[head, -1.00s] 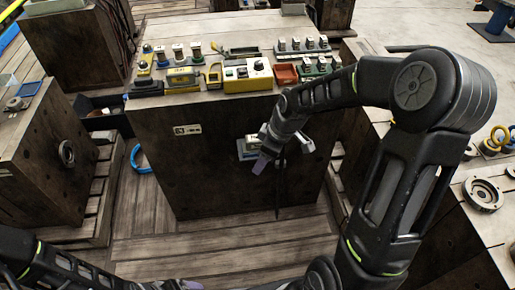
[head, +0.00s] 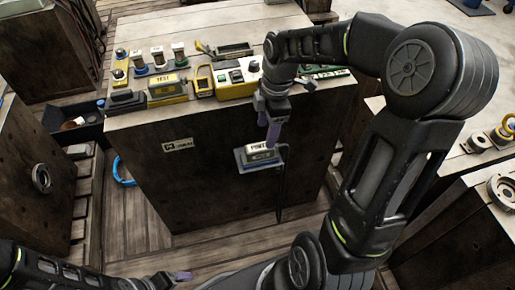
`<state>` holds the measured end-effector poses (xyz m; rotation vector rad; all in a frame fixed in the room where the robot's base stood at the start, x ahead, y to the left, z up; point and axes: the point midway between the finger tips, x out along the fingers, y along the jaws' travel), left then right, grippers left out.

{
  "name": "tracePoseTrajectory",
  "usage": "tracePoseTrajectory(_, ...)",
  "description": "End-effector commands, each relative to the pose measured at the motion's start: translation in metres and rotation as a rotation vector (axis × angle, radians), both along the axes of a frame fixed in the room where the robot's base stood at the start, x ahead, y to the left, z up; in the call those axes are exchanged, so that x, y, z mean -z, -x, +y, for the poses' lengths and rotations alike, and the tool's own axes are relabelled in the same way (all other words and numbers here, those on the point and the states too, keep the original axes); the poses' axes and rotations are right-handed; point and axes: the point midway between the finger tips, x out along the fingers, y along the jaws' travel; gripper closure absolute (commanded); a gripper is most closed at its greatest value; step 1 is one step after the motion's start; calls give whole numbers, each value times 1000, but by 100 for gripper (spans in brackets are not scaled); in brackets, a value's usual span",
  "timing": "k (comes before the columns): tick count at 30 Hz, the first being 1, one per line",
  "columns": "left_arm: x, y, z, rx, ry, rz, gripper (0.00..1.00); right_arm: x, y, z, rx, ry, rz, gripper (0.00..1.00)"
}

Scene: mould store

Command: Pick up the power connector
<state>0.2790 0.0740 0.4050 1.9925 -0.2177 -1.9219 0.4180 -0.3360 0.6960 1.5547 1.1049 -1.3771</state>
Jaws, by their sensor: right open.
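The power connector (head: 262,152) is a pale block with a dark "POWER" label, seated at a blue piece on the front face of the dark wooden block (head: 215,190). A black cable hangs below it. My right gripper (head: 268,127) points down just above the connector, its purple fingers apart. The fingertips are close to the connector's top; I cannot tell whether they touch it. My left gripper (head: 183,276) shows only as a purple fingertip at the bottom edge, away from the connector, and its opening is hidden.
On the block's top stand a yellow box with buttons (head: 237,83), a yellow "TEST" unit (head: 167,88), a yellow-framed meter (head: 202,80) and several small connectors. A labelled plate (head: 178,145) is on the front face. Wooden pallets lie on the floor.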

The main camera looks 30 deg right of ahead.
Motion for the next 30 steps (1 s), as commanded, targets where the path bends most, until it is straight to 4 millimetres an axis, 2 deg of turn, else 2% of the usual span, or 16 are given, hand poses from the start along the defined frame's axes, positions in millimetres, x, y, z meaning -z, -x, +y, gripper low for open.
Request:
tracePoseTrajectory(4,2,0,0,0,0,0,17,6,0,1,1,0,0,40)
tracePoseTrajectory(10,7,0,0,-1,0,-1,17,26,-1,3,0,0,1,40)
tracePoseTrajectory(21,8,-1,0,-1,0,-1,17,30,-1,4,1,0,0,40)
tracePoseTrajectory(30,21,0,0,-2,0,0,17,70,-2,11,0,0,1,40)
